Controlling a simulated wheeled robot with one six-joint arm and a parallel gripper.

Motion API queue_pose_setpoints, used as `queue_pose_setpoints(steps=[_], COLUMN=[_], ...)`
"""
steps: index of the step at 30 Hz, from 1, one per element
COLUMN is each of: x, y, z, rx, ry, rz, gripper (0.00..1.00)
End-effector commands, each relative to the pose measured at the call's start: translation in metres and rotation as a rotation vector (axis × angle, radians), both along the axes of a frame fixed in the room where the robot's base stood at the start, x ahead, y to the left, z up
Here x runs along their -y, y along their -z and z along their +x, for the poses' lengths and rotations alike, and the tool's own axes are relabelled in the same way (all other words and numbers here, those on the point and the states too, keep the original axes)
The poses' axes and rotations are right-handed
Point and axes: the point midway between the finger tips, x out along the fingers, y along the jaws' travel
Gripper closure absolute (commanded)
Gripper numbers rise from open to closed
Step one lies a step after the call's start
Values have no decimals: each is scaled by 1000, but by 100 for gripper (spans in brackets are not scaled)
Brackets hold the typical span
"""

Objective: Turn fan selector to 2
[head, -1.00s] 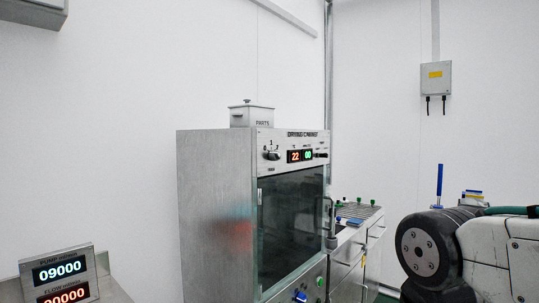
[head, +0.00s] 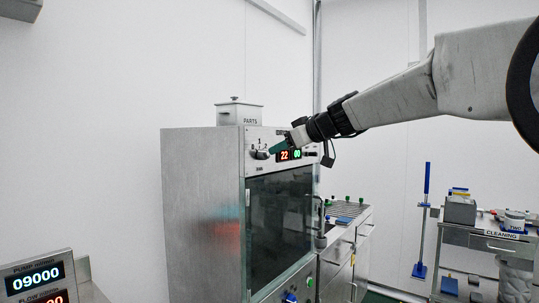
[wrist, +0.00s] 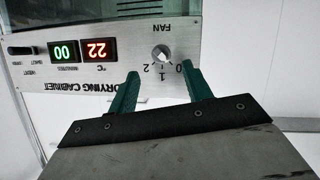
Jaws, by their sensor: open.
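The drying cabinet (head: 203,215) stands in the middle of the head view. Its fan selector (head: 262,154) is a small knob on the upper left of the front panel. In the wrist view the panel is upside down, and the fan selector (wrist: 161,53) shows with 0, 1 and 2 beside it. I cannot tell surely which number it points to. My gripper (wrist: 160,70) is open, with green fingers spread to either side of the knob in the picture. Its tips look close to the panel; contact cannot be made out. In the head view my gripper (head: 274,149) is at the panel.
The display (head: 290,155) reads 22 and 00, right of the knob. A PARTS box (head: 240,113) sits on top of the cabinet. A steel counter (head: 348,225) adjoins it on the right. A cleaning cart (head: 490,240) stands farther right, and a pump readout (head: 38,277) is front left.

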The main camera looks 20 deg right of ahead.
Motion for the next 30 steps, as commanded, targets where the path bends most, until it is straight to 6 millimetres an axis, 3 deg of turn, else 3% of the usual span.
queue_pose_setpoints(steps=[12,22,23,27,30], x=[-26,-28,-28,-28,-28], y=[24,25,25,25,25], z=[47,51,51,51,51], rx=[-4,-2,-2,-2,-2], ry=[0,0,0,0,0], rz=[0,0,0,0,0], gripper=[50,50,53,92,95])
